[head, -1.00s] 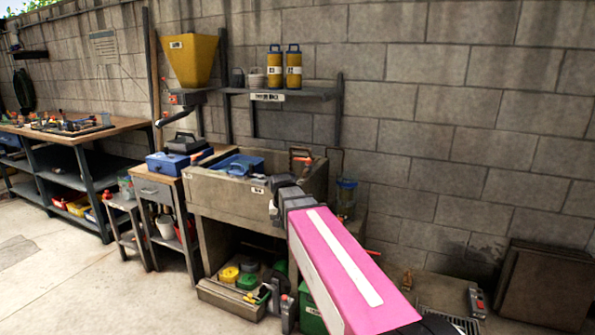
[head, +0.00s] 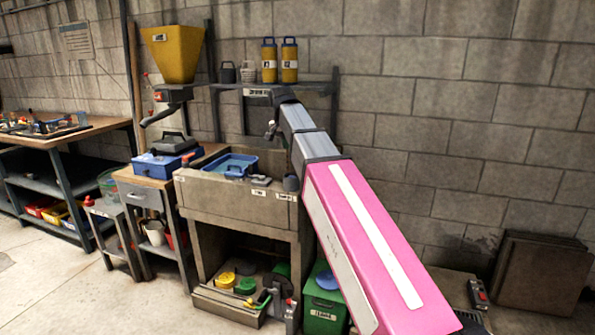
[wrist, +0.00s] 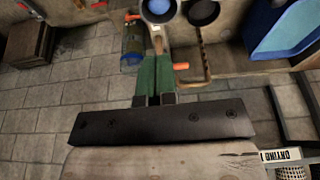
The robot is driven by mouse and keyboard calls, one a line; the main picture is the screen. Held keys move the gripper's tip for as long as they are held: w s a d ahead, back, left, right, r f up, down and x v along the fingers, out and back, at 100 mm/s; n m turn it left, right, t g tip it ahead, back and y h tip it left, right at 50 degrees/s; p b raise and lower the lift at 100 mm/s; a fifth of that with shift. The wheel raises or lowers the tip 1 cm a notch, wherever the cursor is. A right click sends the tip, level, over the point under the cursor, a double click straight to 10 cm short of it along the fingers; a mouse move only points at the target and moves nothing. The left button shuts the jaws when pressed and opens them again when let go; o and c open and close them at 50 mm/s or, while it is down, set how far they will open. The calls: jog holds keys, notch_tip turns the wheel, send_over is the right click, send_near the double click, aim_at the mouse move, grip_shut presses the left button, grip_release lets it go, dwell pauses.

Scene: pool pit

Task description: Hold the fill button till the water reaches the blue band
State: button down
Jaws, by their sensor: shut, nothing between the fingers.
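My gripper (wrist: 155,62) shows in the wrist view as two green fingers pressed together, with nothing between them. In the head view my arm's end covers the area above the sink's right end, and the fingers are hard to make out. A clear cylinder (wrist: 131,44) with a bluish rim and orange fittings shows left of the fingers in the wrist view. My arm hides it in the head view. I cannot make out its water level or blue band. A round blue disc (wrist: 158,8) in a pale rim lies just beyond the fingertips; I cannot tell whether it is the fill button.
The sink (head: 235,210) holds a blue tray (head: 230,165). A dark round piece (wrist: 202,12) and a bent brown pipe (wrist: 205,52) lie right of the fingers. A shelf with yellow canisters (head: 269,60) is above. A grey box with a red button (head: 478,292) sits lower right.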

aim_at(291, 176)
jog(key=shift+w+d+r, duration=0.1)
jog(key=shift+w+r, duration=0.1)
jog(key=shift+r, duration=0.5)
jog(key=shift+f, duration=0.15)
jog(key=x, duration=1.2)
jog(key=shift+s+f, duration=0.3)
jog(key=shift+f, duration=0.6)
